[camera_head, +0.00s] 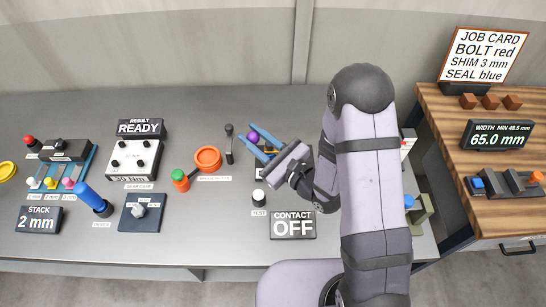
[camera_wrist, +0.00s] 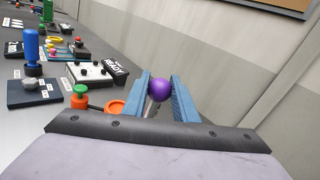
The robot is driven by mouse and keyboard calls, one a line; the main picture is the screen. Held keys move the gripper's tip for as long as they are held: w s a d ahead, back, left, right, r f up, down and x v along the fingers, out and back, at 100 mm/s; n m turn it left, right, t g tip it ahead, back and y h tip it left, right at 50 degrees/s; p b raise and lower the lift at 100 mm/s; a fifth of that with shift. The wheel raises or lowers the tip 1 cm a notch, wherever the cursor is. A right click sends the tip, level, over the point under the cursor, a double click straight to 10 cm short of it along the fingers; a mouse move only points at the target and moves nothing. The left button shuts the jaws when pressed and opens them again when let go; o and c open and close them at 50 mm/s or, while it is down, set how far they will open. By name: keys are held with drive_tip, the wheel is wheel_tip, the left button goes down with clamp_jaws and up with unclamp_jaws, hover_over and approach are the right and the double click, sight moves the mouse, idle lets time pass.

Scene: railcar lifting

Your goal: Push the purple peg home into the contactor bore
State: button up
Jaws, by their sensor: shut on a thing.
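The purple peg (camera_head: 253,136) shows as a round purple head at the tips of my gripper's blue fingers. In the wrist view the purple peg (camera_wrist: 161,90) sits between the two fingers, and my gripper (camera_wrist: 163,95) is shut on it. In the head view my gripper (camera_head: 258,145) reaches left over the grey table. The peg's shaft is mostly hidden by the fingers. The contactor bore is not clearly visible; my gripper and arm cover that area. The contact display (camera_head: 292,224) reads OFF.
A black lever (camera_head: 229,140) stands just left of the fingers. An orange round piece (camera_head: 208,158) and a green knob (camera_head: 178,175) lie further left. A white-topped TEST button (camera_head: 258,196) is in front of my gripper. The wall is behind.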

drive_tip(key=w+d+f+m+t+h, duration=0.2)
drive_tip(key=w+d+m+t+h, duration=0.2)
drive_tip(key=w+d+h, duration=0.3)
drive_tip(key=w+d+m, duration=0.1)
drive_tip(key=w, duration=0.2)
drive_tip(key=shift+d+f, duration=0.3)
drive_tip(key=shift+d, duration=0.1)
drive_tip(key=shift+f, duration=0.15)
drive_tip(key=shift+f+b, duration=2.75)
drive_tip(key=shift+b, duration=0.05)
drive_tip(key=shift+f+b, duration=2.25)
drive_tip(key=shift+b, duration=0.15)
drive_tip(key=o, duration=1.1)
drive_tip(key=shift+d, duration=0.1)
drive_tip(key=shift+o, duration=0.2)
